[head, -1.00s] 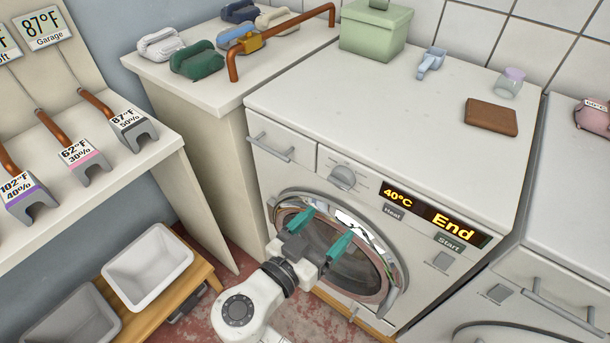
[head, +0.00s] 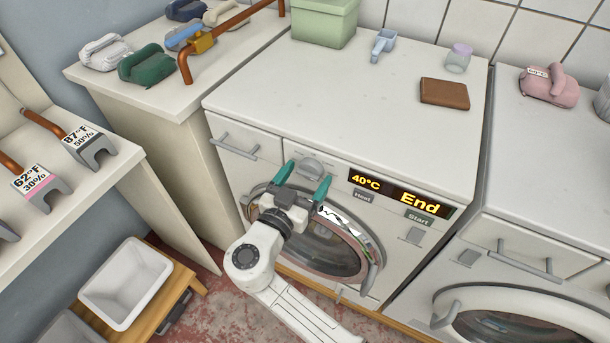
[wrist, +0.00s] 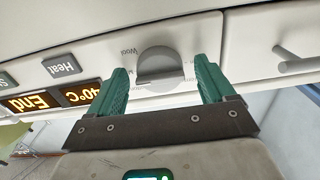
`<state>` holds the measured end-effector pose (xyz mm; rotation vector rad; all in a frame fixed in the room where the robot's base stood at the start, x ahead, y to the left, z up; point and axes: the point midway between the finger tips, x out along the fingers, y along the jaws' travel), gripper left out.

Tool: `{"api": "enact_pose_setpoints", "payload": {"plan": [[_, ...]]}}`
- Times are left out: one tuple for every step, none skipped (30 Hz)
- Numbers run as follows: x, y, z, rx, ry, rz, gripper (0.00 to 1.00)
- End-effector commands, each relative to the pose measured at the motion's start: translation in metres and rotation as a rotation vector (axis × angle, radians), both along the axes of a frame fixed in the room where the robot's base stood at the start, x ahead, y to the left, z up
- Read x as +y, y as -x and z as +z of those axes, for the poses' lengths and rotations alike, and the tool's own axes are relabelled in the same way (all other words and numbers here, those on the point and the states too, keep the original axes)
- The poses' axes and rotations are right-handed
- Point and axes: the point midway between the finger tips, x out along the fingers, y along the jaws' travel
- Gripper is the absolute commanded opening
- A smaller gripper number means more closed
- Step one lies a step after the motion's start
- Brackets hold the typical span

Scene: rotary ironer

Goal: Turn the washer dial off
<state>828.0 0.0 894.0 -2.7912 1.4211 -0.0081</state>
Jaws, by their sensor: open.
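The washer (head: 350,110) is white, with a display (head: 398,194) reading "40°C" and "End". Its round grey dial (head: 311,168) sits on the front panel between the drawer and the display. In the wrist view the dial (wrist: 160,67) shows upside down, with a raised grip bar across it and small print around it. My gripper (head: 305,181) has teal fingers, spread open and empty. In the wrist view my gripper (wrist: 163,82) has one finger on each side of the dial; contact is not visible. The fingers partly cover the panel around the dial in the head view.
The washer's round door (head: 330,250) lies below and behind my gripper. A drawer handle (head: 234,146) sticks out left of the dial. The Heat button (head: 363,197) and Start button (head: 418,217) are to the right. A brown wallet-like object (head: 444,93) lies on top.

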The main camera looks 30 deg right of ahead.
Motion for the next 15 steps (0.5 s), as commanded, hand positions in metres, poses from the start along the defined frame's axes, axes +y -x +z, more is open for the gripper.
{"api": "enact_pose_setpoints", "payload": {"plan": [[-0.0010,-0.0006,0.0001,0.000,0.000,0.000,0.82],[-0.0014,-0.0009,0.0000,0.000,0.000,0.000,0.82],[-0.0014,-0.0009,-0.0001,0.000,0.000,0.000,0.82],[-0.0014,-0.0009,-0.0001,0.000,0.000,0.000,0.82],[-0.0014,-0.0009,-0.0002,0.000,0.000,0.000,0.82],[-0.0014,-0.0009,-0.0002,0.000,0.000,0.000,0.82],[-0.0014,-0.0008,-0.0002,0.000,0.000,0.000,0.82],[-0.0014,-0.0008,-0.0002,0.000,0.000,0.000,0.82],[-0.0013,-0.0007,-0.0002,0.000,0.000,0.000,0.80],[-0.0013,-0.0007,-0.0002,0.000,0.000,0.000,0.77],[-0.0013,-0.0007,-0.0002,0.000,0.000,0.000,0.74],[-0.0012,-0.0007,-0.0002,0.000,0.000,0.000,0.70],[-0.0012,-0.0007,-0.0002,0.000,0.000,0.000,0.67],[-0.0012,-0.0007,-0.0002,0.000,0.000,0.000,0.64],[-0.0012,-0.0007,-0.0002,0.000,0.000,0.000,0.60]]}}
